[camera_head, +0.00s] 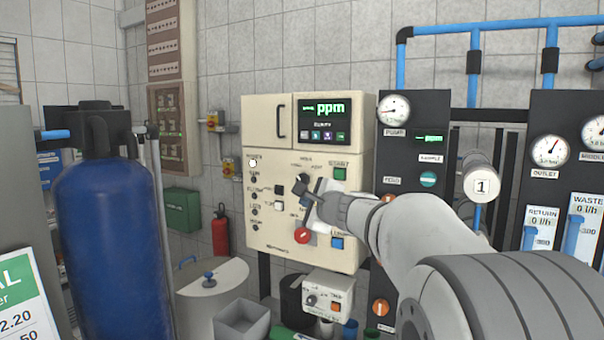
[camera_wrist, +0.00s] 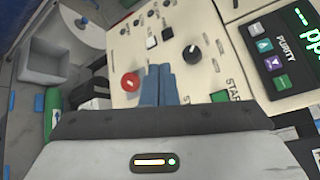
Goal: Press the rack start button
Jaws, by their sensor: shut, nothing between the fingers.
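The cream control panel (camera_head: 262,232) stands on the wall side. Its green start button (camera_head: 340,174) sits under a START label at the panel's upper right. In the wrist view the green button (camera_wrist: 219,96) shows right of my fingers, close to the gripper's body. My gripper (camera_head: 303,190) is in front of the panel's middle, left of and lower than the button. In the wrist view the two blue-grey fingers (camera_wrist: 158,69) are together and empty, between a red button (camera_wrist: 130,82) and a black knob (camera_wrist: 193,53). I cannot tell the gap to the panel.
The ppm display (camera_head: 323,120) is above the start button. A blue button (camera_head: 338,243) lies below my wrist. A small control box (camera_head: 328,295) hangs under the panel. Gauge panels (camera_head: 412,150) stand at right, and a blue tank (camera_head: 105,235) stands at left.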

